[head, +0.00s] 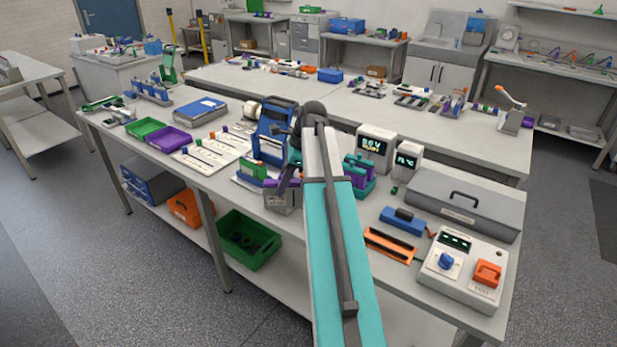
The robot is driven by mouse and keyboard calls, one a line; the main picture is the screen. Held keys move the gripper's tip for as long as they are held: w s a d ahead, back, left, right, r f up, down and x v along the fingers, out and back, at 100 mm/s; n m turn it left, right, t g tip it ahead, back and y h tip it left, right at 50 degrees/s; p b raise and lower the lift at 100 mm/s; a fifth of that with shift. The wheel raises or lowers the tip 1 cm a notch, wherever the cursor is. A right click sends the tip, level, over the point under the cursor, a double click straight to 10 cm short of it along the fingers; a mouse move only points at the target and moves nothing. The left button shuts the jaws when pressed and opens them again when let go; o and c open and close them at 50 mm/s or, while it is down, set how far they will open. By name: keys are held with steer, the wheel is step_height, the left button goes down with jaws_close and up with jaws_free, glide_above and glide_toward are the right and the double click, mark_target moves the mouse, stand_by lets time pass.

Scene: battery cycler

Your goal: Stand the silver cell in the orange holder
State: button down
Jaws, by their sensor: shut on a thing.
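My arm reaches up the middle of the picture, and its dark wrist bends down over the front edge of the near bench. My gripper (285,186) is small and dark here, low beside a grey block. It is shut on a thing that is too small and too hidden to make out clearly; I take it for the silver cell. A low orange piece with a dark slot (390,245) lies on the bench to the right of my arm. It may be the orange holder, but I cannot tell surely. My gripper is well to its left.
A blue device (270,135) stands behind my gripper. To the right are two small display units (376,150), a blue tool (402,221), a grey case (463,200) and a control box (464,270). Green (146,128) and purple (169,137) trays lie left.

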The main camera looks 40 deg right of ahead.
steer(key=w+a+f+n+g+b, duration=0.1)
steer(key=a+n, duration=0.6)
steer(key=a, duration=0.8)
steer(key=w+a+f+n+g+b, duration=0.2)
steer(key=a+n, duration=0.6)
steer(key=a, duration=0.8)
step_height(320, 180, down, 3)
steer(key=w+g, duration=0.1)
steer(key=g, duration=0.1)
steer(key=shift+a+g, duration=0.3)
steer(key=shift+f, duration=0.15)
